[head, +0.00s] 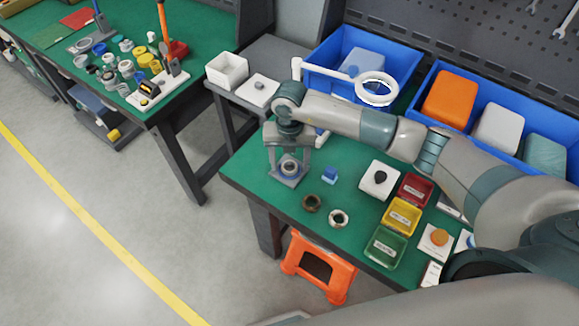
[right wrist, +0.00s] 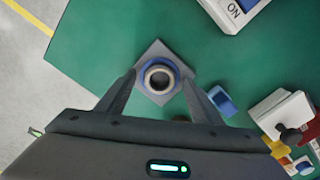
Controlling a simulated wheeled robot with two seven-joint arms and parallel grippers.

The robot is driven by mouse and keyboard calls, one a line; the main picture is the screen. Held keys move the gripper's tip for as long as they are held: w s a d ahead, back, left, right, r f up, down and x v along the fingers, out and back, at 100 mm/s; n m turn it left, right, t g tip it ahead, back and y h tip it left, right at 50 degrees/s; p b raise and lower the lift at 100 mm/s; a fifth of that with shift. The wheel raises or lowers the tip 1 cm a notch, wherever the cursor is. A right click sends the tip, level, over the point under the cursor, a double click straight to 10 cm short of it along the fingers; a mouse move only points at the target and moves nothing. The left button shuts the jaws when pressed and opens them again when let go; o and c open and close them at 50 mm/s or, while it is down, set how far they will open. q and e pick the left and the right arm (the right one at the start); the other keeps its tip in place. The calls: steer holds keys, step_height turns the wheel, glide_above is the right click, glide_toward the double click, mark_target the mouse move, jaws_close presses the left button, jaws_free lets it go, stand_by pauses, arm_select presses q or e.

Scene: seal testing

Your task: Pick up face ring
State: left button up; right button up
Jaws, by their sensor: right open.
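A grey ring (head: 290,167) with a dark centre and blue around it sits on a square grey plate (head: 287,181) at the near-left corner of the green table. In the right wrist view the ring (right wrist: 159,66) lies between the fingertips. My right gripper (head: 287,156) points down over the plate, open, with one finger on each side of the ring. I cannot tell whether the fingers touch it. My left gripper is not in view.
A small blue block (head: 329,176) lies right of the plate. A white box with a black knob (head: 380,179) and red (head: 414,189), yellow (head: 401,216) and green (head: 386,248) trays stand further right. Blue bins (head: 335,47) line the back. An orange stool (head: 318,266) stands below.

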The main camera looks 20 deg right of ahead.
mark_target(289, 167)
steer(key=c, duration=1.1)
steer(key=shift+c, duration=0.2)
steer(key=shift+r, duration=0.15)
steer(key=shift+r+b, duration=0.3)
steer(key=shift+b, duration=0.05)
steer(key=r+b, duration=0.1)
steer(key=r, duration=0.2)
steer(key=shift+s+a+r+b, duration=0.1)
steer(key=shift+s+b, duration=0.1)
steer(key=shift+b, duration=0.15)
steer(key=s+a+r+b, duration=0.2)
steer(key=s+r, duration=0.5)
steer(key=s, duration=0.4)
steer(key=shift+a+b, duration=0.25)
steer(key=shift+b, duration=0.05)
steer(key=shift+n, duration=0.3)
